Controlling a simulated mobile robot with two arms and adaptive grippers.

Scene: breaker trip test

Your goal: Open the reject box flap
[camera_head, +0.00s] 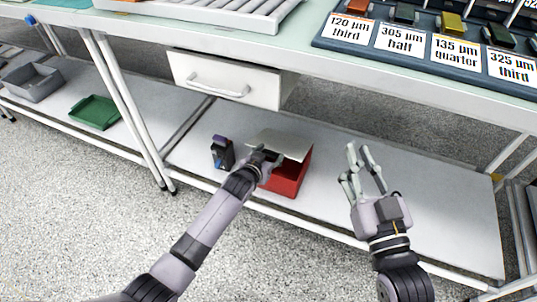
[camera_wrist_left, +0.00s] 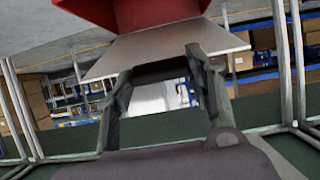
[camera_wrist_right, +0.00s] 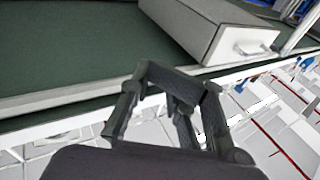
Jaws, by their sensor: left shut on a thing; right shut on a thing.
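The reject box (camera_head: 289,176) is a red box on the lower shelf. Its pale grey flap (camera_head: 284,143) shows over the top of the box, and how far it stands open is hard to tell. My left gripper (camera_head: 262,158) is at the flap's near left edge, shut on it. In the left wrist view the flap (camera_wrist_left: 150,48) reaches to the fingertips (camera_wrist_left: 165,72), with the red box (camera_wrist_left: 150,14) above it in the picture. My right gripper (camera_head: 360,152) is raised right of the box, away from it. It is shut, but what lies between its fingers (camera_wrist_right: 172,82) is unclear.
A dark device (camera_head: 222,153) stands left of the box on the lower shelf (camera_head: 440,200). A white drawer (camera_head: 225,80) hangs under the worktop (camera_head: 290,45) above. Green (camera_head: 95,112) and grey (camera_head: 32,82) trays lie far left. The shelf right of the box is clear.

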